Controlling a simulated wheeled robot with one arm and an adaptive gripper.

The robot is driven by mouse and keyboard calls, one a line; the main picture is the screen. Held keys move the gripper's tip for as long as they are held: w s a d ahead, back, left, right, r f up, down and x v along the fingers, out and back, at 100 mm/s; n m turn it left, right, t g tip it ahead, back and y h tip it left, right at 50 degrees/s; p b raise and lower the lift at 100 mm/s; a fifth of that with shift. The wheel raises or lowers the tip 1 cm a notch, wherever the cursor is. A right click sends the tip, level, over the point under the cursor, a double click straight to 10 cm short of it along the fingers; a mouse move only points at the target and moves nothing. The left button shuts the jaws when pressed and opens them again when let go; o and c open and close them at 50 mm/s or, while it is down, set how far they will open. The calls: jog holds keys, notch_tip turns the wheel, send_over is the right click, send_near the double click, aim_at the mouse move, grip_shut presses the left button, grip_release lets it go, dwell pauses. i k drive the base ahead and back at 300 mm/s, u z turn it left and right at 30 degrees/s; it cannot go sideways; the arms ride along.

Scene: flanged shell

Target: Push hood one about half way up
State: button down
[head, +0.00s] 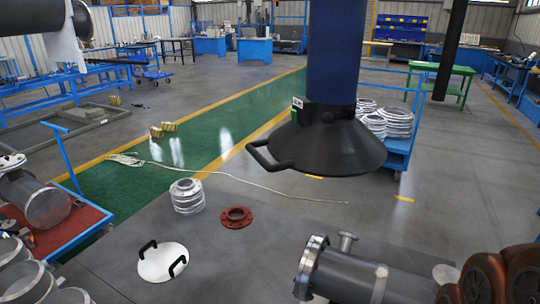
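A black cone-shaped hood (335,148) hangs from a thick blue duct (334,50) right of centre in the head view. Its wide rim faces down, well above the floor. A black loop handle (262,156) sticks out from its left side. A small green and white tag (297,103) sits near its neck; I cannot read the tag. No other hood is clearly visible. My gripper is not in view, and nothing is seen touching the hood or its handle.
A blue cart (398,155) stands behind the hood. A red-topped cart (70,228) is at left.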

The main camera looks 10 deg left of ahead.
aim_at(343, 147)
jog(key=u, duration=0.45)
jog(key=k, duration=0.3)
jog(key=u, duration=1.5)
jog(key=i, duration=0.5)
